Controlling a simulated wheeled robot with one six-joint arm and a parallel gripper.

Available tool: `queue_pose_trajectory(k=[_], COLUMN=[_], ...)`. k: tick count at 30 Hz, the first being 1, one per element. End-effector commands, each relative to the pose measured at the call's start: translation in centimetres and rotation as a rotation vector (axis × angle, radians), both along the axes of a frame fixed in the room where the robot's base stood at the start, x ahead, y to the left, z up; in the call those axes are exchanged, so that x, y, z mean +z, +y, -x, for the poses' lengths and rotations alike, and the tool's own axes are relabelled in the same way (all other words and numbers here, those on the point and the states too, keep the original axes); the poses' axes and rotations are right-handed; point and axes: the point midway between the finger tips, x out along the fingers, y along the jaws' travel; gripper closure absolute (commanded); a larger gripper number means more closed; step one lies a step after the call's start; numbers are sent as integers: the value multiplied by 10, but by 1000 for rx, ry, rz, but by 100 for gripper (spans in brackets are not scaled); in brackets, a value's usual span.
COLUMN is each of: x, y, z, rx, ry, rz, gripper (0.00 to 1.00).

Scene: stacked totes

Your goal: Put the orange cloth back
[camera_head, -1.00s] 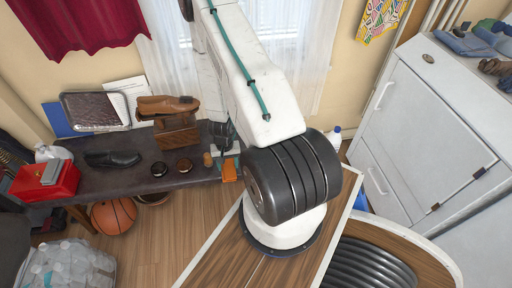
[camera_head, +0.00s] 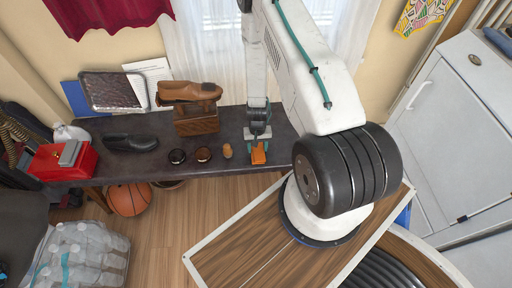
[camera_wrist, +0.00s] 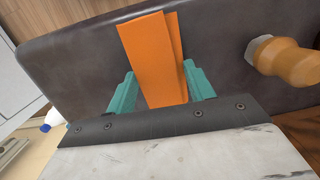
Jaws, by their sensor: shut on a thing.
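The orange cloth (camera_head: 259,154) hangs from my gripper (camera_head: 258,140) at the right end of the dark bench. In the wrist view the cloth (camera_wrist: 150,55) is a folded strip between the two teal fingers of my gripper (camera_wrist: 160,92). The gripper is shut on it. The cloth's far end lies over the dark bench top; I cannot tell whether it touches. A wooden-handled tool (camera_head: 227,150) stands on the bench just left of the cloth and also shows in the wrist view (camera_wrist: 285,60).
A basketball (camera_head: 128,199) and bottles (camera_head: 80,245) are below.

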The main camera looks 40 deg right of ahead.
Motion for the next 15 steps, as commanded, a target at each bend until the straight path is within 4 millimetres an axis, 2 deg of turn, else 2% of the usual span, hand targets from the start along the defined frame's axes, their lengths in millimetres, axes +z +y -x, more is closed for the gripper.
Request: queue_pose_trajectory(k=[9, 10, 11, 12, 15], x=[-2, -2, -2, -2, -2], y=[-1, -1, -1, -1, -1], z=[-1, -1, -1, -1, -1], rx=[0, 0, 0, 0, 0], ry=[-2, -2, -2, -2, -2], rz=[1, 1, 1, 1, 1], gripper=[65, 39, 30, 25, 25])
